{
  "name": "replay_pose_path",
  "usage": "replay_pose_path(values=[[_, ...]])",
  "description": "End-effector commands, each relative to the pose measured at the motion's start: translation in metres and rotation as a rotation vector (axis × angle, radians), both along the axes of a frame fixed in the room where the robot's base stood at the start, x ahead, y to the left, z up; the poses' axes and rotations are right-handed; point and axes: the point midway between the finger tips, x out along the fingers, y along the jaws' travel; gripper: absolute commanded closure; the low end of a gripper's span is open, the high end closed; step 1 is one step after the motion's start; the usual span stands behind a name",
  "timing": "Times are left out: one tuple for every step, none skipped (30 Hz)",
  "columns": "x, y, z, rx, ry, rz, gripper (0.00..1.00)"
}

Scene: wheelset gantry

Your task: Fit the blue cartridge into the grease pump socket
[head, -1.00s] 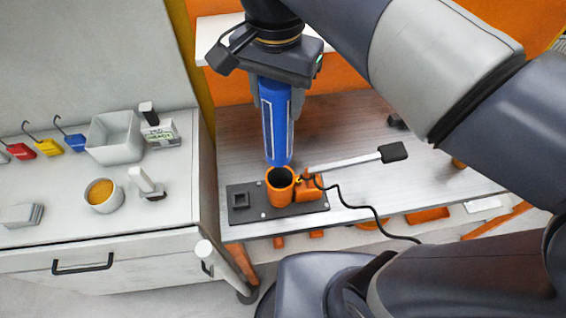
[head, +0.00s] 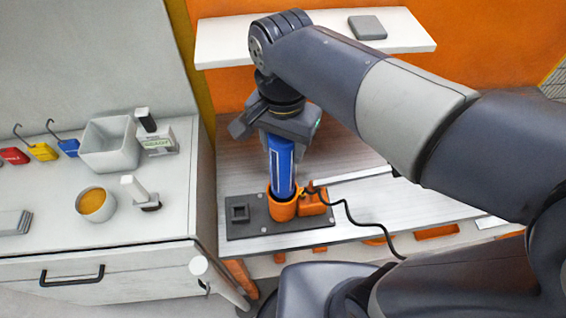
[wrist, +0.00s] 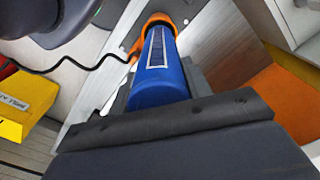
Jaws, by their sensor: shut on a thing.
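The blue cartridge (head: 282,165) stands upright with its lower end inside the orange grease pump socket (head: 281,209). The rim of the socket hides that lower end, so its exact depth cannot be told. My gripper (head: 284,150) is shut on the upper part of the cartridge, above the socket. In the wrist view the cartridge (wrist: 158,75) runs away from my gripper into the orange socket (wrist: 155,20).
The pump's dark base plate (head: 245,228) lies on the grey bench, with a small square recess (head: 239,213) at left. A black cable (head: 350,215) runs right. A white shelf (head: 230,45) is behind my arm. The left cabinet holds a white bin (head: 108,145) and a bowl (head: 96,205).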

Motion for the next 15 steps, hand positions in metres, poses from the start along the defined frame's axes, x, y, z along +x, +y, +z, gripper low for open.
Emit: replay_pose_path(values=[[0.0, 0.0, -0.002, 0.001, -0.001, 0.0, 1.0], [0.0, 0.0, -0.003, 0.001, -0.001, 0.0, 1.0], [0.0, 0.0, -0.005, 0.001, 0.0, 0.0, 1.0], [0.0, 0.0, -0.007, 0.001, 0.0, 0.0, 1.0], [0.0, 0.0, -0.01, 0.0, 0.0, 0.0, 1.0], [0.0, 0.0, -0.014, 0.0, 0.0, 0.0, 1.0], [0.0, 0.0, -0.018, 0.0, 0.0, 0.0, 1.0], [0.0, 0.0, -0.022, 0.0, 0.0, 0.0, 1.0], [0.0, 0.0, -0.028, 0.0, 0.0, 0.0, 1.0], [0.0, 0.0, -0.032, 0.0, 0.0, 0.0, 1.0], [0.0, 0.0, -0.036, 0.0, 0.0, 0.0, 1.0], [0.0, 0.0, -0.041, 0.0, 0.0, 0.0, 1.0], [0.0, 0.0, -0.043, 0.0, 0.0, 0.0, 1.0], [0.0, 0.0, -0.045, 0.0, 0.0, 0.0, 1.0], [0.0, 0.0, -0.047, 0.0, 0.0, 0.0, 1.0]])
